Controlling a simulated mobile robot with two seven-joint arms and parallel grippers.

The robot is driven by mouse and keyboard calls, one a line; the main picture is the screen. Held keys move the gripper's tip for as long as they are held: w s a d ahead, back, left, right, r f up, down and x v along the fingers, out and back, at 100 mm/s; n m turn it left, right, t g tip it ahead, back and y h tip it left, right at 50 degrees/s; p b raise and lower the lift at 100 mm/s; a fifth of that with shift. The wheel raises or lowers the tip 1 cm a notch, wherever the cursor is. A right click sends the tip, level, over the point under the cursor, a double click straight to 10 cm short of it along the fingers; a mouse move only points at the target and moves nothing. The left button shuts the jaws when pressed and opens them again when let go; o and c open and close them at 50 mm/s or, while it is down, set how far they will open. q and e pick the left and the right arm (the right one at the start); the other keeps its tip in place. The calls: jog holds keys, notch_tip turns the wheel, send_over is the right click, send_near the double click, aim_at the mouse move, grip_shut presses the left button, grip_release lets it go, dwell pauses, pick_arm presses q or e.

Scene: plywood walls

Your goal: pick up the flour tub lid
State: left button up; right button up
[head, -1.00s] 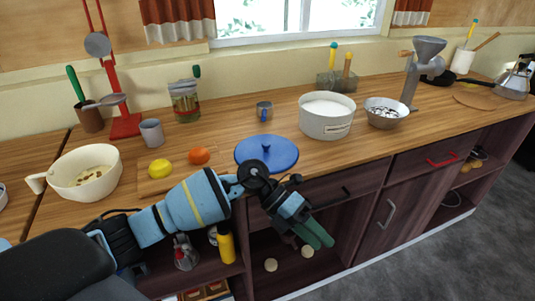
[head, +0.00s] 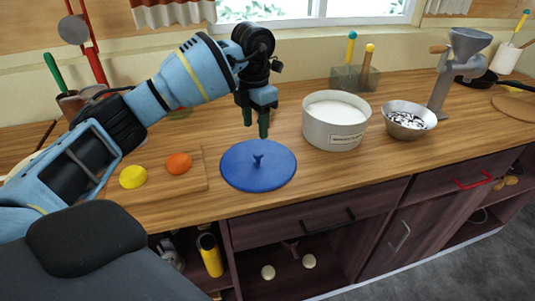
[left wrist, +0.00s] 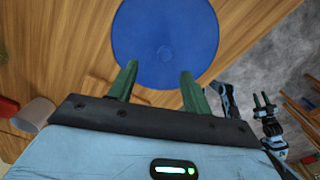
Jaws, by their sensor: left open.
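The flour tub lid is a blue disc (head: 240,172) with a small knob on top, lying flat on the wooden counter in the head view. It also fills the upper middle of the left wrist view (left wrist: 165,35). My left gripper (head: 256,130) hangs above and just behind the lid, pointing down, its green fingers apart and empty. In the left wrist view its two fingertips (left wrist: 157,70) overlap the lid's lower edge. The white flour tub (head: 334,132), open and full of white flour, stands right of the lid. My right gripper does not show in the head view.
A cutting board (head: 195,190) with a lemon (head: 133,177) and an orange (head: 179,164) lies left of the lid. A metal bowl (head: 409,124) and a grinder (head: 455,70) stand right of the tub. The counter's front edge runs close before the lid.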

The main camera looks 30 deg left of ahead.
aim_at(258, 153)
pick_arm(q)
jog(key=shift+s, duration=0.2)
jog(key=shift+s+f, duration=0.2)
jog(key=shift+f, duration=0.55)
jog(key=shift+w+f, duration=0.15)
jog(key=shift+f, duration=0.35)
jog(key=shift+d+f, duration=0.2)
jog(key=shift+f, duration=0.2)
jog(key=f, duration=0.4)
jog(key=shift+d+f, duration=0.15)
jog(key=shift+d, duration=0.1)
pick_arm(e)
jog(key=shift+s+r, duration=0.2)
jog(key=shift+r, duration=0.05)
pick_arm(q)
jog(key=c, duration=1.1)
jog(key=shift+o, duration=0.2)
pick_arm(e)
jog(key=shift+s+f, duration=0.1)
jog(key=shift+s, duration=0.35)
